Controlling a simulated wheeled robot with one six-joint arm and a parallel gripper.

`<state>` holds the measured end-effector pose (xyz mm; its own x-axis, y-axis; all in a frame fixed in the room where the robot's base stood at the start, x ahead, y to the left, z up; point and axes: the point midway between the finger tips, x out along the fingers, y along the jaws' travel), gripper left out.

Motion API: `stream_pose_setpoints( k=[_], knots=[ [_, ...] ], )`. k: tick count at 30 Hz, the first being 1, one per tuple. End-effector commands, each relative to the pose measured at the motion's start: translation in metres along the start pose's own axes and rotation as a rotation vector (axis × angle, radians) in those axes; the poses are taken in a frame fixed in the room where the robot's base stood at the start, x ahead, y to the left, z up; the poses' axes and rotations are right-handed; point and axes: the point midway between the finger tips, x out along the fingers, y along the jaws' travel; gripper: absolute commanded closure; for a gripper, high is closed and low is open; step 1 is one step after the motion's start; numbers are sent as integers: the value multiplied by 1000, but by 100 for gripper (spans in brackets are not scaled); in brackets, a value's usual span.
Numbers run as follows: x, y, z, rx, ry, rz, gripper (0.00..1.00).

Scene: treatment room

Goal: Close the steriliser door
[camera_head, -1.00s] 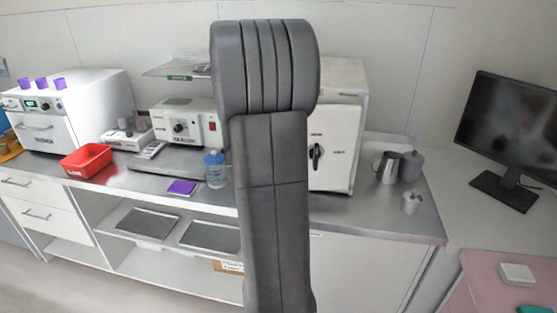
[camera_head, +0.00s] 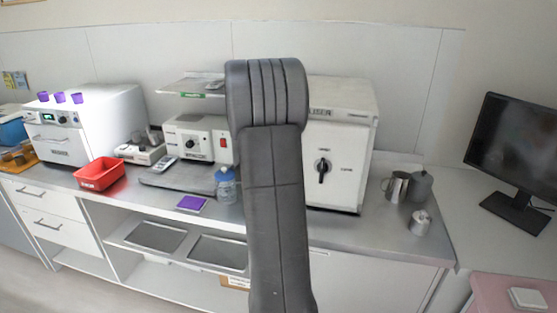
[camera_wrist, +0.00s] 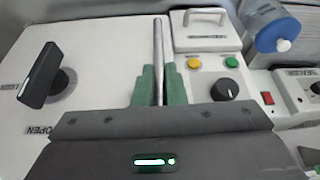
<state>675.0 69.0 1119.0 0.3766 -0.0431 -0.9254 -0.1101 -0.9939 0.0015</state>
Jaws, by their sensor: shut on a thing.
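The white steriliser (camera_head: 343,125) stands on the counter, partly hidden by my arm. Its front door (camera_head: 346,178) has a black lever (camera_head: 323,170) and looks nearly flush with the body; I cannot tell whether it is fully closed. In the wrist view, the black lever (camera_wrist: 42,75) is at the left above an OPEN label. My gripper (camera_wrist: 159,75) has green fingers on both sides of an upright metal bar handle (camera_wrist: 158,40) and is shut on it. The head view hides my gripper behind my arm.
A blue-capped bottle (camera_head: 226,187), purple pad (camera_head: 192,203) and red tray (camera_head: 99,173) lie to the left. Metal jugs (camera_head: 397,187) stand to the right. A monitor (camera_head: 520,150) stands farther right. The wrist view shows yellow (camera_wrist: 194,63) and green buttons (camera_wrist: 232,62).

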Motion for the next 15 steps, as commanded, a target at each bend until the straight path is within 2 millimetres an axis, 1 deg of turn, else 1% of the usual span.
stream_pose_setpoints(
  k=[1,3,4,12,15],
  knots=[
    [-3,-1,-5,-3,15,-2,85],
    [-3,0,-5,-3,14,-2,72],
    [-2,0,-4,-2,13,-2,67],
    [-2,0,-3,-2,9,-2,67],
    [-7,0,-3,-2,10,-2,67]
  ],
)
